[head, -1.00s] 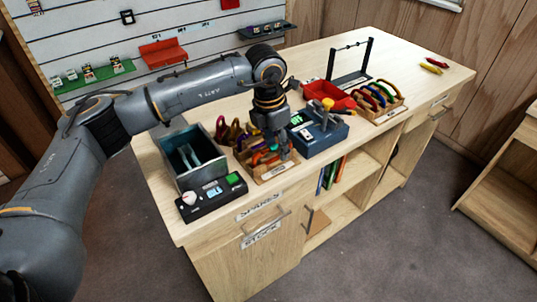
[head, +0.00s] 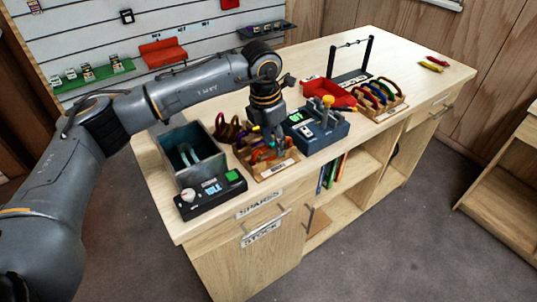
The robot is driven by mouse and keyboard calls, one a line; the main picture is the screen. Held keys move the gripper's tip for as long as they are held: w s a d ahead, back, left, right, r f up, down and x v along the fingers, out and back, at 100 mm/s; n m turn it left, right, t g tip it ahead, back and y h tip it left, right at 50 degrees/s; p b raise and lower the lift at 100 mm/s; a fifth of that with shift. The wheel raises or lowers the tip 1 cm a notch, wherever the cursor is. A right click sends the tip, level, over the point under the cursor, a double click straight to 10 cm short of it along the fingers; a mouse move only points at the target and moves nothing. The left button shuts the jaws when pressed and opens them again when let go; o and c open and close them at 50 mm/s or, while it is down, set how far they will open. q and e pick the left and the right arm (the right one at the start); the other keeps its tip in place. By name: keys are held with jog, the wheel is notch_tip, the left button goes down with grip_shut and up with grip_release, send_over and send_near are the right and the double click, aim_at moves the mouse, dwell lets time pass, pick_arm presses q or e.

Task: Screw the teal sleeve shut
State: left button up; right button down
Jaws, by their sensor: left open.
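My left gripper (head: 273,143) points down over a wooden rack (head: 276,171) of several coloured carabiners on the bench. It is open, with its fingers low among the carabiners. A small teal part (head: 257,156) shows in the rack beside the fingers; whether it is the teal sleeve, and whether that sleeve is open or shut, is too small to tell. The fingers partly hide the rack's contents, and I cannot tell whether they touch anything. My right gripper is not in view.
A grey open bin (head: 186,178) and a black device (head: 211,196) with a green button stand left of the rack. A blue box (head: 322,138) is close on its right. Farther right are a red tray (head: 331,92) and another carabiner rack (head: 384,113). The bench's right end is mostly clear.

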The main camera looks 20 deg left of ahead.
pick_arm(q)
notch_tip(320, 180, down, 2)
jog(key=shift+w+b, duration=0.1)
jog(key=shift+b, duration=0.4)
jog(key=shift+r, duration=0.1)
jog(key=shift+s+d, duration=0.5)
jog(key=shift+d, duration=0.15)
jog(key=shift+r, duration=0.15)
jog(key=shift+r+p, duration=0.7)
jog(key=shift+r, duration=0.55)
jog(key=shift+w, duration=0.1)
jog(key=shift+w+a, duration=0.4)
jog(key=shift+a, duration=0.2)
jog(key=shift+f+b, duration=0.15)
jog(key=shift+b, duration=0.2)
